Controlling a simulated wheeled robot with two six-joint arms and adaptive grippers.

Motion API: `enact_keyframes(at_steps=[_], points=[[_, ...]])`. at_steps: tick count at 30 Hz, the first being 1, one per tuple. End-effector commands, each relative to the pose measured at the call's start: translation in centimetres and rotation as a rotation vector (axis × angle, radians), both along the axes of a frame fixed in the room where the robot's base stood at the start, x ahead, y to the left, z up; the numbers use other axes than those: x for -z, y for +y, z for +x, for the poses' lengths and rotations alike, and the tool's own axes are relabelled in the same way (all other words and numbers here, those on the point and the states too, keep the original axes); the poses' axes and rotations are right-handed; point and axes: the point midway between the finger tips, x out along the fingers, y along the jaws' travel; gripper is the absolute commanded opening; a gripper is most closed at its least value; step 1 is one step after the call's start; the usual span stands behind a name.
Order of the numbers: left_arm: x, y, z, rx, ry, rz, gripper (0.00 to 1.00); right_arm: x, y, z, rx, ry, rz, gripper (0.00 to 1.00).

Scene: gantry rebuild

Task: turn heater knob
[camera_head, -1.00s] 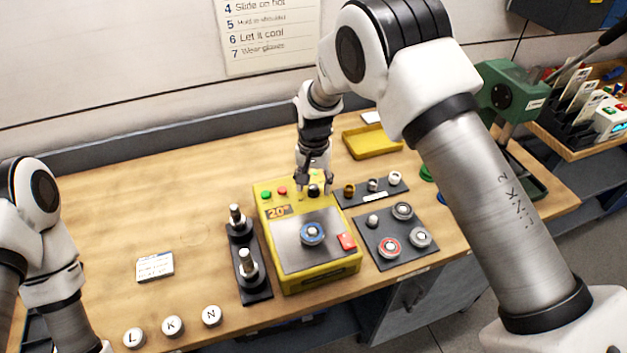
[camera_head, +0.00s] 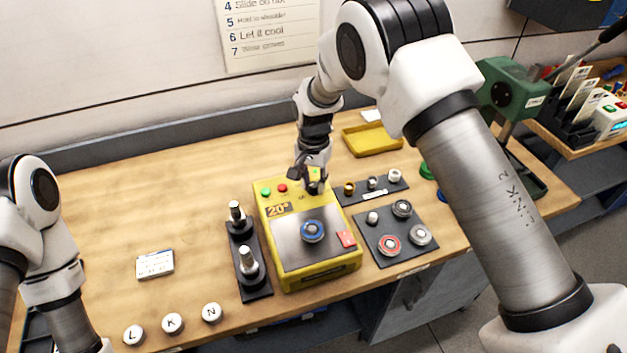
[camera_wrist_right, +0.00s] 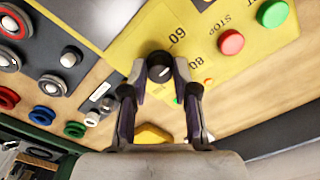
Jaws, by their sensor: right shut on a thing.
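The yellow heater (camera_head: 275,250) stands on the wooden bench, with a grey top plate, a "20°" display (camera_head: 278,210), and green and red buttons at its back left. A blue-ringed bearing (camera_head: 312,231) lies on the plate. My right gripper (camera_head: 314,186) is at the heater's back right corner and hides the knob in the head view. In the right wrist view the black heater knob (camera_wrist_right: 159,68) sits between the fingertips of my right gripper (camera_wrist_right: 160,80), which is shut on it. Dial marks "60" and "80" show beside it. My left gripper is out of view; only its arm shows at the left.
Two dark stands with metal posts (camera_head: 245,262) are left of the heater. A dark mat with several rings (camera_head: 372,246) and a strip of small parts (camera_head: 372,186) lie to its right. A yellow tray (camera_head: 372,141) is behind. The bench's left part is mostly clear.

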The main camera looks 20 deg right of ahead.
Motion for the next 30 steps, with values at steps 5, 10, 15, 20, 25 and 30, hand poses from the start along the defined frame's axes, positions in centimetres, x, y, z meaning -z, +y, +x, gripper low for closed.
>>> enact_keyframes(at_steps=[5, 10, 15, 20, 25, 30], points=[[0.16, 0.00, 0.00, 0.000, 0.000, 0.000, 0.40, 0.13, 0.00, -0.08, 0.150, 0.003, 0.000, 0.00], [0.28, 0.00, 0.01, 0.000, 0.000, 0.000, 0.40, 0.15, 0.01, -0.09, 0.312, 0.003, 0.000, 0.00], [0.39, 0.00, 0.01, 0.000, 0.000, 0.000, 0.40, 0.16, 0.00, -0.09, 0.474, 0.003, 0.000, 0.00], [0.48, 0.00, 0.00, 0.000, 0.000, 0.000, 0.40, 0.17, 0.00, -0.10, 0.625, 0.003, -0.001, 0.00], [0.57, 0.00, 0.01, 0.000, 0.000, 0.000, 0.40, 0.18, 0.01, -0.11, 0.771, 0.003, -0.001, 0.00], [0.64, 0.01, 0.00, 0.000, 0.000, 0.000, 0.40, 0.18, 0.01, -0.11, 0.889, 0.003, -0.001, 0.00]])
